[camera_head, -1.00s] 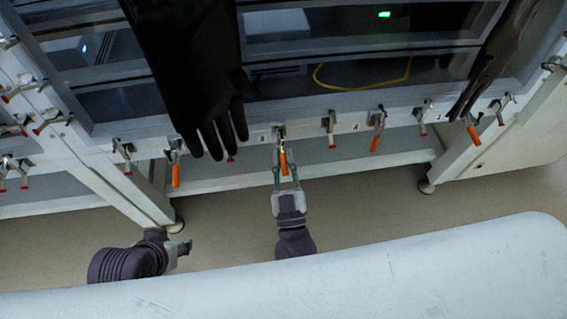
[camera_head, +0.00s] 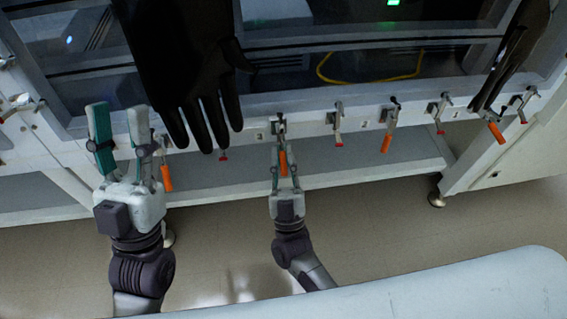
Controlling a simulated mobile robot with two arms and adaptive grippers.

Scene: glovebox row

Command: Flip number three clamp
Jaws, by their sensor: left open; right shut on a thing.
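A row of toggle clamps runs along the glovebox's front frame, some with orange handles and some with red tips. No number can be read on them. My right gripper (camera_head: 284,158) is shut on the orange handle of a clamp (camera_head: 283,161) near the middle of the row; the handle hangs down between its fingers. My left gripper (camera_head: 119,112) is raised at the left, open and empty, fingers pointing up. It is just left of another orange-handled clamp (camera_head: 166,178), whose upper part is partly hidden by its right finger.
A black glove (camera_head: 195,60) hangs over the frame between my grippers, hiding part of a red-tipped clamp (camera_head: 223,155). More clamps (camera_head: 386,142) line the frame to the right, near a second glove (camera_head: 515,55). A grey shelf (camera_head: 365,170) lies below the row.

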